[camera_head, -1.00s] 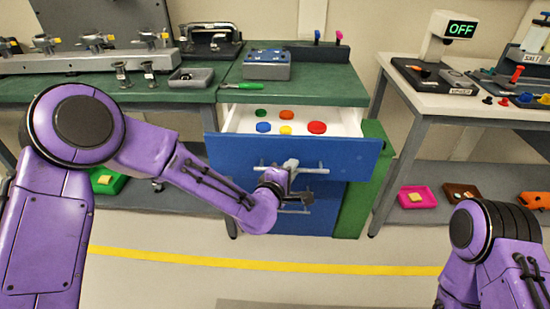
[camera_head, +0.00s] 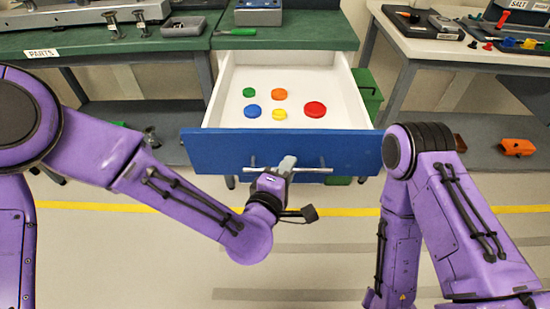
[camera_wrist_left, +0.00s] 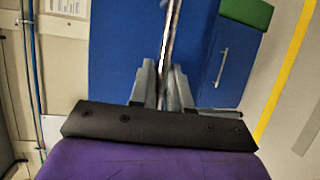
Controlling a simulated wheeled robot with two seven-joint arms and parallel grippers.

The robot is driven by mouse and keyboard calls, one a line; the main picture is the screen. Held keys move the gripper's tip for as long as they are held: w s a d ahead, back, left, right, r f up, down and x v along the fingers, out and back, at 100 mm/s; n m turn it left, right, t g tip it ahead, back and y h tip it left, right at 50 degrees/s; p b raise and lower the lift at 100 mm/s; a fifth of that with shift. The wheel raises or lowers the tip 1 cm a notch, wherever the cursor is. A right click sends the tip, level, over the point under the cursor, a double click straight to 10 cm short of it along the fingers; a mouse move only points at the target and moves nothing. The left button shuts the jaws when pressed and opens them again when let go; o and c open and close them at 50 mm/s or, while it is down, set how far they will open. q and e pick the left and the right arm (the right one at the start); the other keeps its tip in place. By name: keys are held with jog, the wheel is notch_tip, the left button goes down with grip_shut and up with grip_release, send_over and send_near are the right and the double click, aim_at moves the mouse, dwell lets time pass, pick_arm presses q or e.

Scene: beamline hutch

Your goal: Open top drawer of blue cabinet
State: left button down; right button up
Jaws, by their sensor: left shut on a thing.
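The blue cabinet's top drawer (camera_head: 225,150) stands pulled well out, its white inside showing. Several coloured discs lie in it: green, orange, blue, yellow and red. My left gripper (camera_head: 287,165) is at the front of the drawer, shut on its bar handle (camera_head: 313,170). In the left wrist view the two fingers (camera_wrist_left: 162,88) close around the metal handle (camera_wrist_left: 171,35), against the blue drawer front (camera_wrist_left: 120,45). A lower drawer with its own handle (camera_wrist_left: 223,67) shows there too. My right arm is at the right of the head view, its gripper out of view.
A green bench top (camera_head: 300,42) lies behind the drawer, with a blue-grey box (camera_head: 258,14) and a green-handled tool (camera_head: 237,32) on it. A white table (camera_head: 440,48) stands at the right. The floor before the drawer is clear, crossed by a yellow line.

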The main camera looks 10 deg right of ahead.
pick_arm(q)
jog(key=shift+s, duration=0.35)
jog(key=c, duration=1.4)
grip_release()
jog(key=shift+c, duration=0.2)
jog(key=shift+s, duration=0.1)
jog(key=p+v, duration=0.7)
jog(key=v, duration=0.3)
jog(key=shift+a, duration=0.15)
